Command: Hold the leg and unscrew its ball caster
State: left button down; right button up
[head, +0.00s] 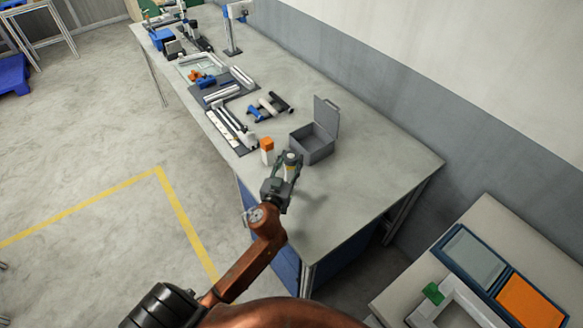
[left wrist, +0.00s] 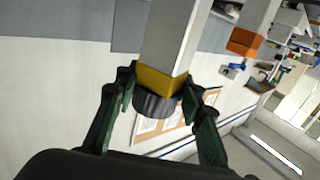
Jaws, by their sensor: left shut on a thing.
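A pale square leg (left wrist: 178,35) with a yellow band (left wrist: 160,82) and a dark round end piece, the ball caster (left wrist: 155,105), shows large in the left wrist view. My right gripper is not in view.
A white leg with an orange top (head: 267,151) stands close by on the left. An open grey box (head: 313,144) is just behind. Tools and parts lie farther along the bench (head: 375,165). The bench's right end is clear. A second table with trays (head: 475,255) stands at lower right.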

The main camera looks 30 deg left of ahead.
pick_arm(q)
jog(key=shift+w+a+f, duration=0.2)
jog(key=shift+w+f, duration=0.2)
jog(key=shift+f, duration=0.05)
notch_tip(320, 180, down, 3)
jog(key=shift+w+f+b, duration=0.15)
jog(key=shift+f+b, duration=0.05)
jog(key=shift+b, duration=0.45)
jog(key=shift+f, duration=0.15)
jog(key=c, duration=1.3)
grip_release()
jog(key=shift+o, duration=0.2)
